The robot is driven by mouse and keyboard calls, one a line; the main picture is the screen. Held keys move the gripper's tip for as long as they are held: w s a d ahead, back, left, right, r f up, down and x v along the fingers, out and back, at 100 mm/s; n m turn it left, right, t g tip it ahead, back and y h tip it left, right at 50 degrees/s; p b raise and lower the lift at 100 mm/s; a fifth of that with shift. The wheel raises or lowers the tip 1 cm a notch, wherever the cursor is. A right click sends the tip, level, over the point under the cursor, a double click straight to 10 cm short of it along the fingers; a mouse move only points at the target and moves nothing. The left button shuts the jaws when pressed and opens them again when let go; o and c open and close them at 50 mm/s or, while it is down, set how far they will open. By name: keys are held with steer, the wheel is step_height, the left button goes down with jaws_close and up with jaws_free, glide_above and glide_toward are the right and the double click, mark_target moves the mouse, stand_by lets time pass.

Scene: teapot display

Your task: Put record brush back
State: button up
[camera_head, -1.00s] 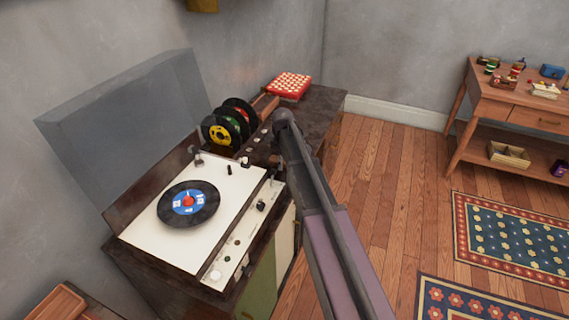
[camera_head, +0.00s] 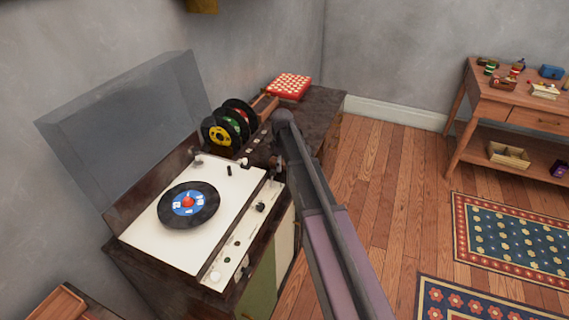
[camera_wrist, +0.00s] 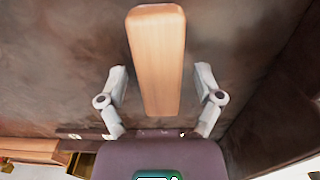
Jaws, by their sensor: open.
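A light wooden block, which looks like the record brush (camera_wrist: 157,60), lies over a dark brown surface in the wrist view. My gripper (camera_wrist: 162,78) is open, with one finger on each side of the brush and a visible gap on both sides. The brush's far end reaches past the fingertips. Whether its underside rests on the surface cannot be told. In the head view my arm covers this spot, and the brush cannot be made out.
A record player (camera_head: 150,232) with a black record (camera_head: 170,216) stands on the dark cabinet (camera_head: 325,112). Records in a rack (camera_head: 222,134) and a red checkered box (camera_head: 289,86) are behind it. A side table (camera_head: 520,108) stands far right. A dark raised edge (camera_wrist: 275,120) borders the brush's right.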

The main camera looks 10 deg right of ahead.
mark_target(283, 163)
step_height(283, 163, up, 12)
steer(key=p, duration=1.1)
steer(key=shift+s+f, duration=0.1)
stand_by(0.6)
steer(key=s+m, duration=1.1)
steer(key=s, duration=1.6)
steer(key=shift+d, duration=0.35)
